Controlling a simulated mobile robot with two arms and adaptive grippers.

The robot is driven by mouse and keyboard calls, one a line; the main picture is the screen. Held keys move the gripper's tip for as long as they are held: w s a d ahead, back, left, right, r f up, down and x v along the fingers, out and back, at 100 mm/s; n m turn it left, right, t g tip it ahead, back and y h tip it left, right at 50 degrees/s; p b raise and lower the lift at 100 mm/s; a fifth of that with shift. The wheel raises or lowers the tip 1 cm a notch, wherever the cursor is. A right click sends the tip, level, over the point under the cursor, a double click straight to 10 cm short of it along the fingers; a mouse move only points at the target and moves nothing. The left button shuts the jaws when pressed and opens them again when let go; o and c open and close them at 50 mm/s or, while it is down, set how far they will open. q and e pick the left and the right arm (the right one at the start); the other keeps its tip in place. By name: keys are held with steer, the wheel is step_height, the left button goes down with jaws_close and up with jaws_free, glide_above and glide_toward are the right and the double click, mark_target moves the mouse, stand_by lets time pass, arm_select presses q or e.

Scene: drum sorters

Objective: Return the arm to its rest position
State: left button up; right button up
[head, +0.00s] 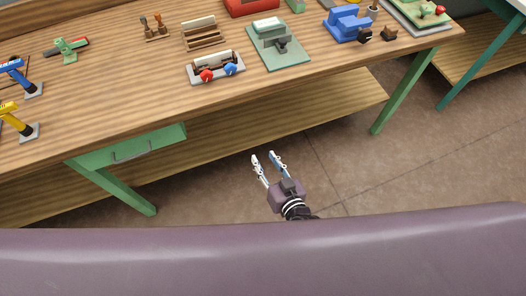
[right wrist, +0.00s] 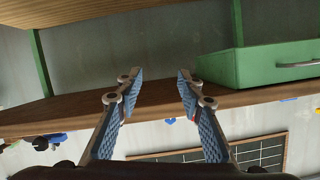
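My right gripper (head: 265,158) is in the lower middle of the head view, out in front of the wooden workbench (head: 130,103) and over the floor. Its two fingers are spread apart with nothing between them. In the right wrist view the open fingers (right wrist: 158,78) show large and empty, with the bench edge (right wrist: 60,118) and the green drawer (right wrist: 255,65) behind them. My left gripper is in neither view.
On the bench stand a white-and-grey device with red and blue knobs (head: 216,68), a green machine (head: 278,45) and a blue machine (head: 347,24). Green legs (head: 403,92) and a lower shelf (head: 290,110) lie beyond my gripper. Floor around it is clear.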

steer(key=shift+s+d+f, duration=0.1)
steer(key=shift+f, duration=0.25)
stand_by(0.3)
steer(key=s+d+f+g+h, duration=0.1)
steer(key=s+d+f+g, duration=0.2)
steer(key=f, duration=0.4)
steer(key=s+d+f+g, duration=0.1)
steer(key=s+d+f, duration=0.1)
steer(key=s+f, duration=0.45)
steer(key=s+d+f+g+h, duration=0.1)
steer(key=s+d+f+g, duration=0.2)
steer(key=s, duration=0.6)
steer(key=s+d+f+g+h, duration=0.1)
steer(key=s+d+f+g, duration=0.1)
steer(key=s+d+f, duration=0.5)
steer(key=s+d+f+g+h, duration=0.2)
steer(key=s+d+f, duration=0.3)
steer(key=s+f, duration=0.4)
steer(key=shift+s+f+n+g, duration=0.2)
steer(key=shift+s+n+g, duration=0.1)
steer(key=shift+s+g, duration=0.65)
steer(key=shift+s+d, duration=0.1)
